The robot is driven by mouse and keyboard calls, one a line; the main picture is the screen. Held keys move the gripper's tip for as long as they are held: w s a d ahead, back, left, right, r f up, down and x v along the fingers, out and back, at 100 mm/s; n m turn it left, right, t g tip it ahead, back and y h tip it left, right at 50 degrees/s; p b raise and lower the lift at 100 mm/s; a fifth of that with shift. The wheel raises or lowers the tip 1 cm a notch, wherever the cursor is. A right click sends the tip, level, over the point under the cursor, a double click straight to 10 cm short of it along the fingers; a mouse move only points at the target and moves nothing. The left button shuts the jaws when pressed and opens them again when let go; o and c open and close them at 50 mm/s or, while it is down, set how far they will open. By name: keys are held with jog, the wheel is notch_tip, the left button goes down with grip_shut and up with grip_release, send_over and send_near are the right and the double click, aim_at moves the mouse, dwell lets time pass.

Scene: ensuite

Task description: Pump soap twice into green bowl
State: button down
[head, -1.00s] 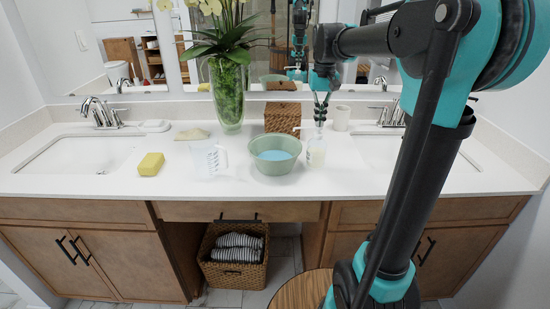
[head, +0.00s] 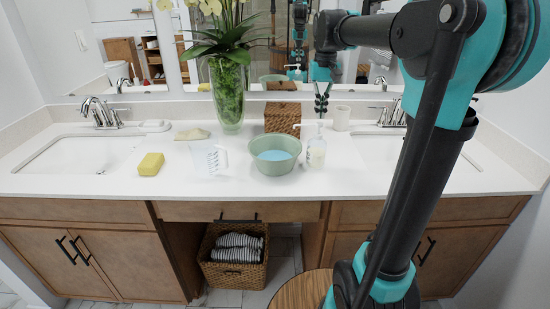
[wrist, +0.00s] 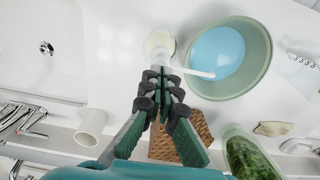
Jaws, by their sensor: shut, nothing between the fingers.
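The green bowl (head: 274,168) stands on the counter with blue content inside. It also shows in the wrist view (wrist: 264,72). The clear soap dispenser (head: 316,155) stands upright just right of the bowl. In the wrist view its white spout (wrist: 196,73) points over the bowl, and part of its bottle (wrist: 159,42) shows past my fingertips. My gripper (head: 321,113) points down, shut and empty, just above the pump head. In the wrist view my gripper (wrist: 163,78) hides much of the pump head. Whether the fingertips touch the pump is hard to tell.
A woven box (head: 282,118) and a white cup (head: 341,118) stand behind the dispenser. A clear measuring cup (head: 207,160), a yellow sponge (head: 151,164) and a tall green vase (head: 228,95) are to the left. Sinks lie on both sides. The front counter strip is clear.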

notch_tip(320, 180, up, 6)
dwell(0.8)
jog(key=shift+s, duration=0.1)
